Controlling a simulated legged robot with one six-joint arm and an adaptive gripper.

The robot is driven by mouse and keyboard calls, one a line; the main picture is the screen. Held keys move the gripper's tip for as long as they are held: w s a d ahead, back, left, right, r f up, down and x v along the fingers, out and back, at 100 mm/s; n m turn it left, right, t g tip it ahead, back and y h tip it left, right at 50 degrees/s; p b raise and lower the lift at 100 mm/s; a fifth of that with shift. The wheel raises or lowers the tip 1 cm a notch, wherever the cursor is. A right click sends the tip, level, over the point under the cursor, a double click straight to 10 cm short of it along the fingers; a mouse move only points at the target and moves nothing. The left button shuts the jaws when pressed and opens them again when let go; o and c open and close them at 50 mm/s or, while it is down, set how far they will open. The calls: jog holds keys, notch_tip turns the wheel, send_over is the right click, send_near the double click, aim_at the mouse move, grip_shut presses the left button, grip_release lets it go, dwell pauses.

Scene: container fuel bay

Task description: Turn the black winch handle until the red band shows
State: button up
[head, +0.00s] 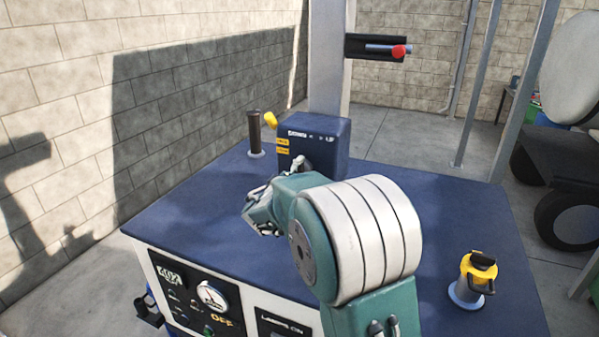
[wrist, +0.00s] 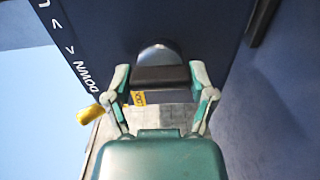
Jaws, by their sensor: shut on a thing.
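The winch is a dark blue box (head: 325,145) at the foot of a pale post, with white and yellow labels on its face. In the wrist view, the black handle (wrist: 160,77) is a short dark bar in front of a round grey hub (wrist: 158,54). My gripper (wrist: 159,76) is shut on the handle, one finger at each end of it. In the head view my gripper (head: 302,164) is against the box's front, and my arm hides the handle. A red ball (head: 398,51) sits at the right end of a rod in a black slotted plate (head: 356,45) on the post.
A yellow knob (head: 271,120) sticks out left of the box, with a dark brown upright handle (head: 254,128) beyond it. A yellow and black fitting (head: 477,275) stands on the blue deck (head: 200,205) at the right. A gauge panel (head: 211,296) faces the front.

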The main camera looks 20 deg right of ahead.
jog(key=m, duration=0.5)
jog(key=shift+f, duration=0.25)
jog(key=m, duration=0.5)
jog(key=shift+f, duration=0.15)
jog(key=shift+s+m, duration=0.1)
jog(key=shift+m, duration=0.2)
jog(key=o, duration=1.1)
jog(key=shift+c, duration=0.2)
jog(key=shift+r, duration=0.25)
jog(key=v, duration=1.2)
